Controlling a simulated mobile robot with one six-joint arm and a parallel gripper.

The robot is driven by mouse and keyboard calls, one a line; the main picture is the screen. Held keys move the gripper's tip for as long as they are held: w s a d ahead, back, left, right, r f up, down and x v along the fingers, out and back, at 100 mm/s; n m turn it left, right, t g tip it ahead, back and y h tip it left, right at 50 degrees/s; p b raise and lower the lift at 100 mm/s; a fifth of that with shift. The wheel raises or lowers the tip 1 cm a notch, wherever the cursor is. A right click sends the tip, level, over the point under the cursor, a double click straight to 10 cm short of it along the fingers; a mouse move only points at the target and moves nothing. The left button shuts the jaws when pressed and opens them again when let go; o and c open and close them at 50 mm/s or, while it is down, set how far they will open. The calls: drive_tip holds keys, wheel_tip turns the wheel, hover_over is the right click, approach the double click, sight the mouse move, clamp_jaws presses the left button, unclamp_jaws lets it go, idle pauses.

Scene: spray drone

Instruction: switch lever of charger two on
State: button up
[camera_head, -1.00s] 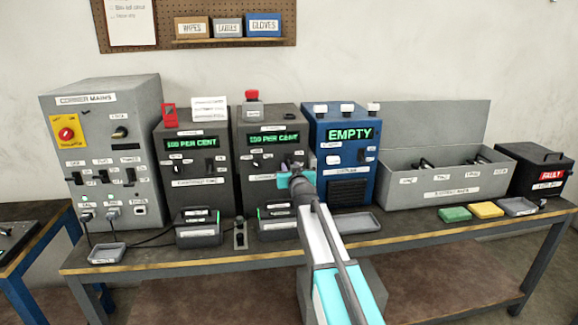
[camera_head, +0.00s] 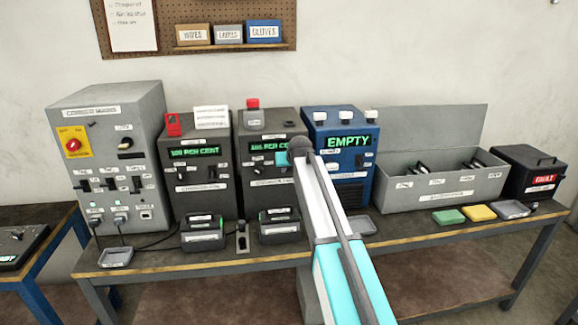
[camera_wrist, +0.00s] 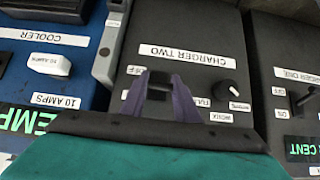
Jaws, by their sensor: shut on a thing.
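Charger two (camera_head: 252,185) is the dark box in the middle of the bench, with a green display partly hidden by my arm. In the wrist view, which is upside down, its panel carries the label CHARGER TWO (camera_wrist: 191,56). Its dark lever (camera_wrist: 158,84) sits between the purple fingers of my gripper (camera_wrist: 160,92), which is shut on it. An OFF label shows beside the lever; I cannot tell which way the lever is set. In the head view my arm hides the lever.
A round knob (camera_wrist: 224,90) is close beside the fingers. Charger one (camera_head: 195,175) and the grey mains cabinet (camera_head: 105,150) stand left. The blue cooler (camera_head: 345,150), showing EMPTY, is right. A battery (camera_head: 280,226) stands in front of charger two.

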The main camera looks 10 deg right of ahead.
drive_tip(key=shift+w+r+g+p, duration=0.2)
drive_tip(key=shift+r+g+p, duration=0.2)
drive_tip(key=shift+g, duration=0.2)
drive_tip(key=shift+f, duration=0.1)
drive_tip(key=o, duration=1)
drive_tip(key=shift+o, duration=0.2)
drive_tip(key=shift+s, duration=0.15)
drive_tip(key=b+v, duration=0.3)
drive_tip(key=v, duration=1)
drive_tip(key=shift+r, duration=0.45)
